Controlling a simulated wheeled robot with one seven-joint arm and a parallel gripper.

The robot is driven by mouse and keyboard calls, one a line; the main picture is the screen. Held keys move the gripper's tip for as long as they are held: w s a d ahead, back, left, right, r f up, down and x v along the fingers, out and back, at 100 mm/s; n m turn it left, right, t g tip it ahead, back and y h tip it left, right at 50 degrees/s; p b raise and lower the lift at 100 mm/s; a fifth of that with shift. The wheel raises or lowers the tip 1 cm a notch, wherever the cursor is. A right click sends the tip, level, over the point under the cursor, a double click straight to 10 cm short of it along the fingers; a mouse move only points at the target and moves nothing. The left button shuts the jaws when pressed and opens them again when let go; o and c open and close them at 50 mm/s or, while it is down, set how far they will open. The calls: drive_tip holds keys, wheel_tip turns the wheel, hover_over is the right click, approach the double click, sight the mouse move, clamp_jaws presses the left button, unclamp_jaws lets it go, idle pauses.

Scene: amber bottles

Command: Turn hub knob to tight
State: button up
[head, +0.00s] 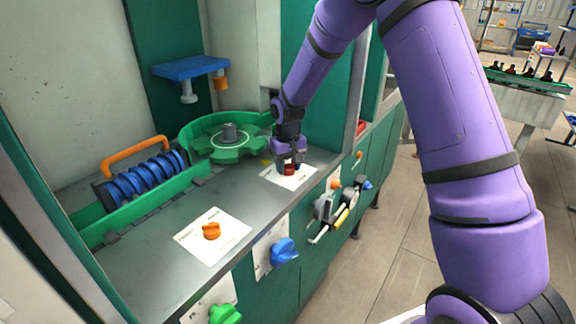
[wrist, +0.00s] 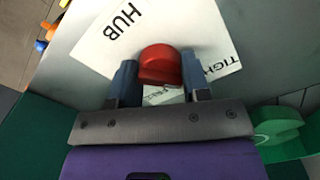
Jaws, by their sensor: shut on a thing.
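The hub knob is red and sits on a white label plate on the grey counter. In the wrist view the red knob (wrist: 160,65) lies between the two fingers of my gripper (wrist: 160,80). The white plate (wrist: 95,42) reads "HUB" at one side and "TIGHT" at the other; another word near the knob is partly covered. In the head view my gripper (head: 289,163) points down over the red knob (head: 289,170) at the right part of the counter. The gripper is shut on the knob. The knob's pointer direction is hard to tell.
An orange knob (head: 211,231) sits on another white plate nearer on the counter. A green star wheel (head: 225,146) stands behind, with a blue screw (head: 150,176) to its left. A blue knob (head: 284,251) and a green knob (head: 225,314) are on the front panel.

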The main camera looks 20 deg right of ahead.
sight(288, 164)
drive_tip(key=shift+n, duration=0.6)
drive_tip(key=o, duration=0.9)
drive_tip(key=shift+r, duration=0.1)
wheel_tip(288, 164, up, 9)
drive_tip(key=shift+r, duration=0.85)
